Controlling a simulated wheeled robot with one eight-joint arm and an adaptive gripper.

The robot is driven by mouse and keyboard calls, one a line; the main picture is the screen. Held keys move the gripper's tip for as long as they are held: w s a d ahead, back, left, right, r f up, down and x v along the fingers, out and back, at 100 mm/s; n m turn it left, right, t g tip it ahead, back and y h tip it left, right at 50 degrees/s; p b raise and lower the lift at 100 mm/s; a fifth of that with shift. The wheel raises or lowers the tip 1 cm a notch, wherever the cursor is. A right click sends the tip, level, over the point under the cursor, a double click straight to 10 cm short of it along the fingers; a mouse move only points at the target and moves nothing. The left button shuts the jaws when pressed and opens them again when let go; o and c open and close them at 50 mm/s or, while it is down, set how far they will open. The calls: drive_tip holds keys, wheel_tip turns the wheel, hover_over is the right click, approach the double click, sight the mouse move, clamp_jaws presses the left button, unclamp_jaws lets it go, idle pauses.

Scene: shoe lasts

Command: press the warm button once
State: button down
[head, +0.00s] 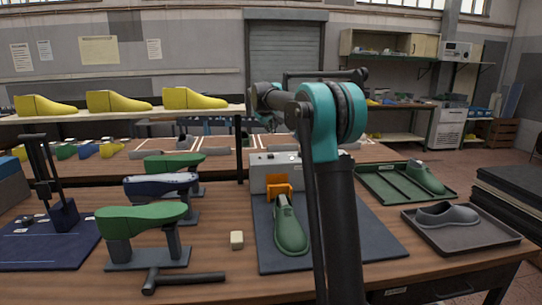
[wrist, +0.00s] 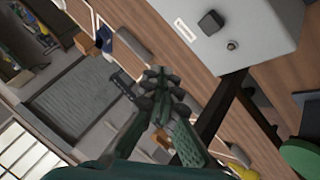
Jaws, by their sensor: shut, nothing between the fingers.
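A light grey box (head: 262,178) stands at the back of the dark mat, partly behind my arm in the head view. In the wrist view the grey box (wrist: 262,25) fills the upper right. Its face carries a black square button (wrist: 210,22), a small round metal knob (wrist: 232,45) and a white label (wrist: 185,30). The label is too small to read, so I cannot tell which control is the warm one. My gripper (wrist: 157,82) is shut and empty, to the left of and below the box face in the wrist picture, apart from the controls.
An orange holder (head: 279,184) and a green shoe last (head: 290,230) are in front of the box on the dark mat (head: 375,245). Green lasts on stands (head: 142,220) are at left. Trays (head: 473,238) with shoes are at right. A small cream block (head: 236,240) lies left of the mat.

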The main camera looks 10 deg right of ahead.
sight(270, 155)
idle(0.3)
drive_tip(key=shift+f, duration=4.4)
drive_tip(key=shift+f, duration=0.1)
drive_tip(key=shift+f, duration=0.3)
drive_tip(key=shift+f, duration=0.55)
drive_tip(key=shift+r, duration=0.95)
drive_tip(key=shift+r, duration=2.5)
